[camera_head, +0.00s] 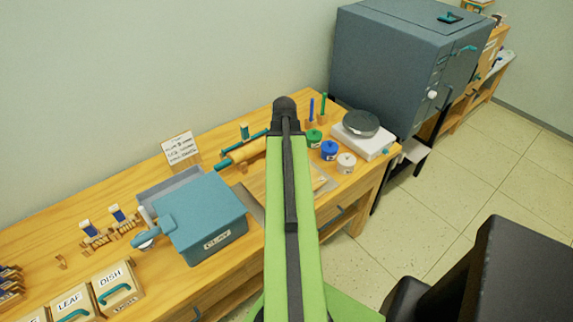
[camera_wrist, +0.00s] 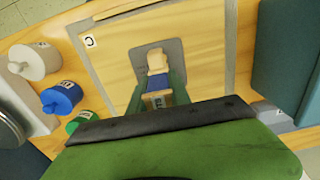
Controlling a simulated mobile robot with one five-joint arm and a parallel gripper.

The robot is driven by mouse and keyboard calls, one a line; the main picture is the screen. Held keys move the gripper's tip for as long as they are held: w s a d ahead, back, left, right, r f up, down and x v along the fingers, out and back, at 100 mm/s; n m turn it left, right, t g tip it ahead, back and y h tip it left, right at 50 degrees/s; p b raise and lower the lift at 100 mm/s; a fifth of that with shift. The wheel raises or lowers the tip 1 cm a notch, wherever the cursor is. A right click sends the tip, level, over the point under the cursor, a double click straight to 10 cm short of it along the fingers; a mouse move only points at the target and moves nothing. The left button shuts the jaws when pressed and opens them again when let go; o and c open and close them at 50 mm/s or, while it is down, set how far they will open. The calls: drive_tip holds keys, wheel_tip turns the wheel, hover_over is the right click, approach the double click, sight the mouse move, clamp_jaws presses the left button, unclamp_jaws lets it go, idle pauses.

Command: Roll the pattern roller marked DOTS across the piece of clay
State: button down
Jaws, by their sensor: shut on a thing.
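In the wrist view, my gripper (camera_wrist: 157,97) is shut on a pattern roller (camera_wrist: 158,82), with a green finger on either side. The roller has a pale wooden end, a blue band and a small label too small and turned to read. Beyond the fingers is the flat grey piece of clay (camera_wrist: 175,49), on a wooden board (camera_wrist: 115,62) with a grey border and a tag marked C. The roller overlaps the clay in this view; I cannot tell whether they touch. In the head view, my arm hides the gripper, roller and clay.
A blue-grey CLAY box (camera_head: 205,215) stands left of the board, with a rolling pin (camera_head: 247,150) behind. Green (camera_head: 313,138), blue (camera_head: 329,151) and white (camera_head: 346,163) jars and a scale (camera_head: 370,148) are to the right. Small wooden stands (camera_head: 97,239) are far left.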

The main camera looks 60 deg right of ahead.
drive_tip(key=shift+w+a, duration=0.3)
drive_tip(key=shift+a, duration=0.45)
drive_tip(key=shift+w+a, duration=0.2)
drive_tip(key=shift+a, duration=0.55)
drive_tip(key=shift+w+a, duration=0.3)
drive_tip(key=shift+a, duration=0.3)
drive_tip(key=shift+f, duration=0.15)
